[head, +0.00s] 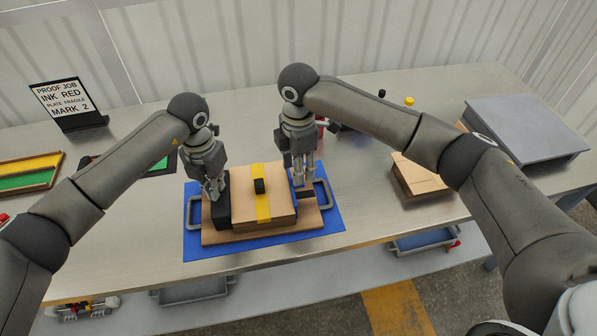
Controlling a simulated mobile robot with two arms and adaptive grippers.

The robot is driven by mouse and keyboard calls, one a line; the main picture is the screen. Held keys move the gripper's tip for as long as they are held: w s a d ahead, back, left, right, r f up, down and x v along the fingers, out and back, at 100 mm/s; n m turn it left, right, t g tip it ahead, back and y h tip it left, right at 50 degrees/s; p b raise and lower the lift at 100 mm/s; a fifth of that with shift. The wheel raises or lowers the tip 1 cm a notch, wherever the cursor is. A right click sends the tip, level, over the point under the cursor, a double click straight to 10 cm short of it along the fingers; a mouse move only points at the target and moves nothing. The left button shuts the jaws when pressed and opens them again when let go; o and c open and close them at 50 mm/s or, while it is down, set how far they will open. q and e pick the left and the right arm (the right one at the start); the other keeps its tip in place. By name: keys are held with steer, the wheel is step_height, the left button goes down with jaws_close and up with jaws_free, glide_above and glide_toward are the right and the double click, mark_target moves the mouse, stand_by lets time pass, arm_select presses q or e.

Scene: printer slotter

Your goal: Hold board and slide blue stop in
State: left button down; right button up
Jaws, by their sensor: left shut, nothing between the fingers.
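A wooden board (252,234) with grey side handles lies on a blue mat (330,222) near the table's front. A light wooden block (279,207) with a yellow strip (262,210) and a black knob sits on it. A black block (221,211) stands at its left end. My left gripper (212,192) is shut and empty, pointing down at the black block; I cannot tell if they touch. My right gripper (299,178) points down at the board's right end, beside the wooden block. Its fingertips are too small to read. I cannot make out a separate blue stop.
A sign (67,103) stands at the back left, near a yellow and green tray (30,171). A cardboard-coloured box (418,177) and a grey case (525,130) are on the right. Bare table lies between mat and box.

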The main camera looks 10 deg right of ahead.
arm_select(q)
steer(key=shift+f, duration=0.2)
arm_select(e)
step_height(320, 180, up, 9)
arm_select(q)
steer(key=shift+r, duration=0.1)
arm_select(e)
steer(key=shift+r, duration=0.1)
arm_select(q)
steer(key=shift+w+r+p, duration=0.15)
steer(key=shift+r+p, duration=0.4)
steer(key=shift+r, duration=0.35)
steer(key=shift+r+p, duration=0.85)
steer(key=shift+r, duration=1.25)
arm_select(e)
steer(key=shift+r, duration=1.3)
